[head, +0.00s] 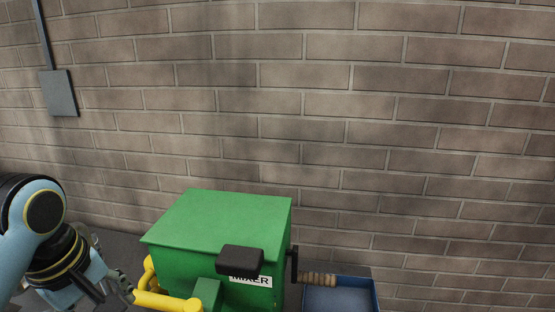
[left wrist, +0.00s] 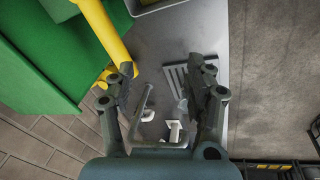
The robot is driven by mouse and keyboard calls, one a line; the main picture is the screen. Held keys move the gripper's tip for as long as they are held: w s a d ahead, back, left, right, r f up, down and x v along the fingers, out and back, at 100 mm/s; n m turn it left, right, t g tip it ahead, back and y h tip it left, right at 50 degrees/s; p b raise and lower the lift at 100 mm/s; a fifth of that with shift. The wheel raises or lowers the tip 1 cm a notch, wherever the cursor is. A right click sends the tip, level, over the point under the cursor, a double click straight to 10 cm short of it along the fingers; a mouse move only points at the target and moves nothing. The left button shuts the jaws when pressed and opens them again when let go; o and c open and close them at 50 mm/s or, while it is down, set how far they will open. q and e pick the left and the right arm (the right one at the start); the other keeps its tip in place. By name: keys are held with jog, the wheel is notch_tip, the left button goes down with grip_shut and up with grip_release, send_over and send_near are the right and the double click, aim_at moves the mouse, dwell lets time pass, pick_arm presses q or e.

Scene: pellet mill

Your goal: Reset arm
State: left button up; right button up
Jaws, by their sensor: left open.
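My left arm comes in at the lower left of the head view, with the left gripper (head: 118,284) beside the yellow pipe of the green mixer. In the left wrist view the left gripper (left wrist: 168,80) has its two fingers spread wide apart, with nothing held between them. One fingertip appears close to the yellow pipe (left wrist: 107,38); I cannot tell if they touch. My right gripper is not in view.
The green mixer (head: 215,222) has a black handle and a side crank (head: 318,279). A blue tray (head: 340,297) stands right of it. A slotted grey plate (left wrist: 177,82) and small white pieces (left wrist: 174,131) lie on the grey surface (left wrist: 200,30). A brick wall (head: 330,120) stands behind.

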pick_arm(q)
jog(key=s+a+m+t, duration=0.1)
jog(key=s+m, duration=1.2)
jog(key=s, duration=0.3)
notch_tip(320, 180, down, 42)
jog(key=s+a+f+g+b, duration=0.1)
jog(key=s+a+b, duration=0.15)
jog(key=b, duration=1.15)
jog(key=s+f+b, duration=0.5)
jog(key=s+f, duration=0.4)
jog(key=f, duration=0.3)
jog(key=s+a+f+g+b, duration=0.1)
jog(key=s+f+b, duration=0.4)
jog(key=s+f, duration=0.3)
notch_tip(320, 180, down, 4)
jog(key=shift+s+f+g+y, duration=0.2)
jog(key=shift+s+g+y, duration=0.1)
jog(key=shift+s+y, duration=0.1)
